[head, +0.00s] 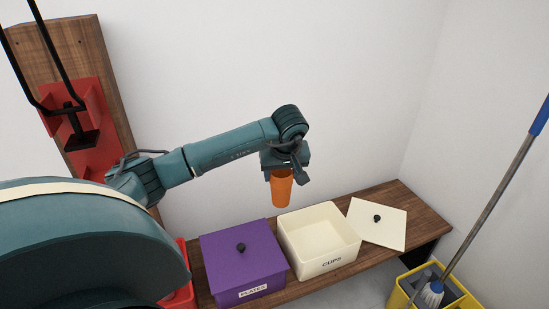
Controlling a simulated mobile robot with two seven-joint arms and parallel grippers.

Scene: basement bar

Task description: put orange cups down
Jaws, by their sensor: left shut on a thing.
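An orange cup (282,190) hangs upright from my left gripper (284,171), which is shut on its upper part. The cup is above the shelf, behind and a little left of the open cream box (347,255) labelled CUPS, and apart from it. The inside of the box that shows is empty. Its cream lid (384,219) with a black knob lies on the shelf to the right of the box. The left arm reaches in from the left. My right gripper is not in view.
A purple box (227,267) labelled PLATES stands lidded to the left of the CUPS box. Both are on a wooden shelf (407,196). A yellow mop bucket (466,302) with a mop stands at the lower right. A red holder (82,110) is on the wooden board at the left.

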